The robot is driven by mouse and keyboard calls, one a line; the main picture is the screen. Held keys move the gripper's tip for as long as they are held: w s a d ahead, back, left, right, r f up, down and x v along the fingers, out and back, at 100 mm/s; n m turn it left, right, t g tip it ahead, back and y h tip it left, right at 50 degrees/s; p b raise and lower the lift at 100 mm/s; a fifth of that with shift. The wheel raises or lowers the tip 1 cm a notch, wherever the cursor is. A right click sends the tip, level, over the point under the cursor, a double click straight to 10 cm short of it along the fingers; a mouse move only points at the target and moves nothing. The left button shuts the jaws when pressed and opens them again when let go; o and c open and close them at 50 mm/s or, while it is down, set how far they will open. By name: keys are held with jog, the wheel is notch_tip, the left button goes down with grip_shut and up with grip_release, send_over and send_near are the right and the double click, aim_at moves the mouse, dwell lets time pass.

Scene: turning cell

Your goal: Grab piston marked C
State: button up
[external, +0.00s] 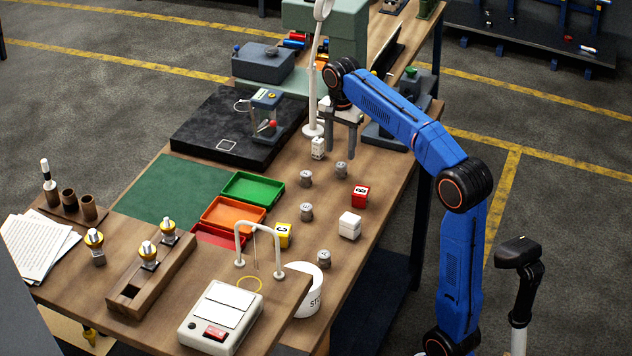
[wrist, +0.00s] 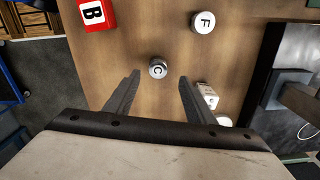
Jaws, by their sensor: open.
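The piston marked C (wrist: 157,68) is a small grey metal cylinder standing upright on the wooden table, its letter facing up. In the external view it is the small piston (external: 341,170) just below my fingers, though its letter is too small to read there. My gripper (external: 342,152) points down above it, open and empty. In the wrist view the gripper (wrist: 158,77) has its two fingers on either side of the piston, with gaps on both sides. Another piston, marked F (wrist: 203,22), stands to the upper right in that view.
A red block marked B (wrist: 97,15) lies near, also in the external view (external: 360,196). A small white block (external: 318,148) stands close to my fingers. Other pistons (external: 306,212), a yellow block (external: 283,235) and a white block (external: 350,225) are farther off. A lamp (external: 314,128) stands behind.

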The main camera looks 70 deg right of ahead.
aim_at(341, 165)
jog(key=shift+s+a+f, duration=0.1)
jog(key=shift+f, duration=1.65)
jog(key=shift+s+a+f, duration=0.1)
jog(key=shift+f, duration=1.6)
jog(key=c, duration=1.2)
